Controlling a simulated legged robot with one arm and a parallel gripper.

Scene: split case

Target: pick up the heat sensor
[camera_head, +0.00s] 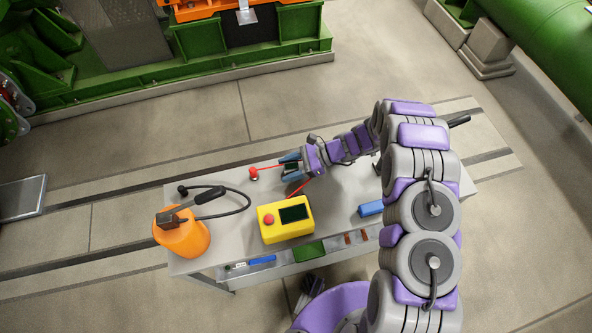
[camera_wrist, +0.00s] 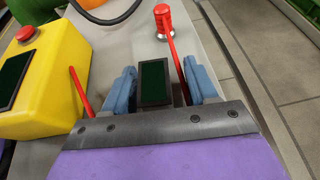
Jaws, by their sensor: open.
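A small dark box with a dark green screen (camera_wrist: 153,82) lies on the table, and I take it to be the heat sensor. In the wrist view it sits between the two blue fingers of my gripper (camera_wrist: 160,84). The fingers are open, one on each side, with a visible gap on the right; any contact on the left is unclear. In the head view my gripper (camera_head: 289,168) is low over the middle of the table and largely hides the box. A red rod or cord (camera_wrist: 173,60) runs along its right side toward a red knob (camera_wrist: 165,20).
The grey table (camera_head: 345,190) also holds a yellow box with a red button and dark screen (camera_head: 285,220), an orange container (camera_head: 182,238), a black hose (camera_head: 240,193) and a blue block (camera_head: 371,208). Another red line (camera_wrist: 78,92) lies left of my gripper.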

